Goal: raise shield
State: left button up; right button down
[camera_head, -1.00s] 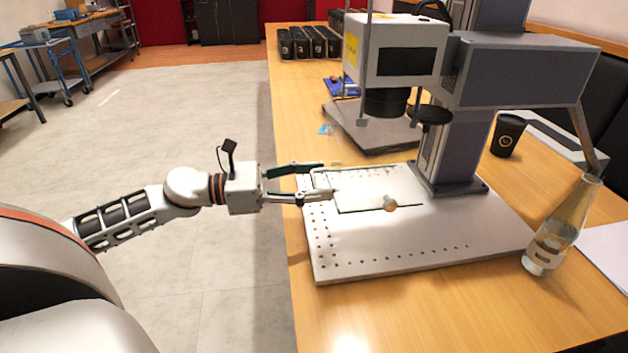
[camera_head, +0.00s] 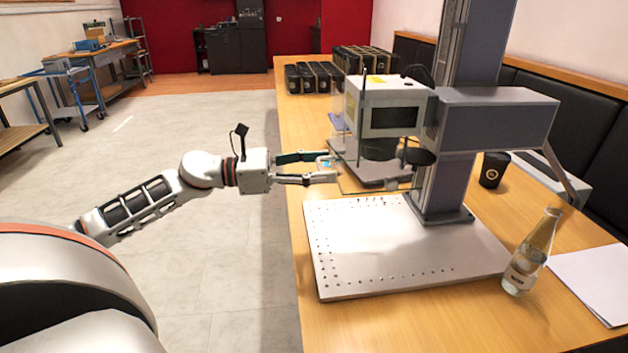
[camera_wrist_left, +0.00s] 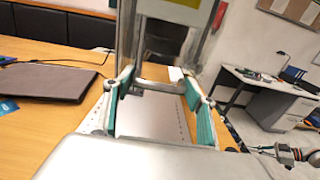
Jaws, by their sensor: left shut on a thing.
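The shield is a clear pane (camera_head: 375,187) with a greenish lower edge, under and around the laser marker's head (camera_head: 391,117). Its lower edge is above the perforated base plate (camera_head: 400,255), with a gap between. My left gripper (camera_head: 329,168) is at the shield's left side, its fingers on the shield's handle. In the left wrist view the pale handle (camera_wrist_left: 160,87) spans between the two teal-padded fingers (camera_wrist_left: 160,106). The clear pane is hard to see beyond its edges.
The marker's column (camera_head: 446,185) stands at the back of the plate. A glass bottle (camera_head: 531,255) stands at the plate's right, a black cup (camera_head: 493,170) behind it. Black boxes (camera_head: 313,77) stand farther back on the table (camera_head: 290,110). Floor left of the table is clear.

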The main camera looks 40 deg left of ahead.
aim_at(336, 143)
pick_arm(q)
notch_tip(336, 143, up, 4)
jog(key=shift+a+r+p, duration=0.1)
jog(key=shift+p, duration=0.5)
jog(key=shift+r, duration=0.45)
pick_arm(e)
jog(key=shift+s+d+f+g, duration=0.3)
jog(key=shift+s+d+f, duration=0.2)
jog(key=shift+s+f, duration=0.25)
jog(key=shift+r, duration=0.15)
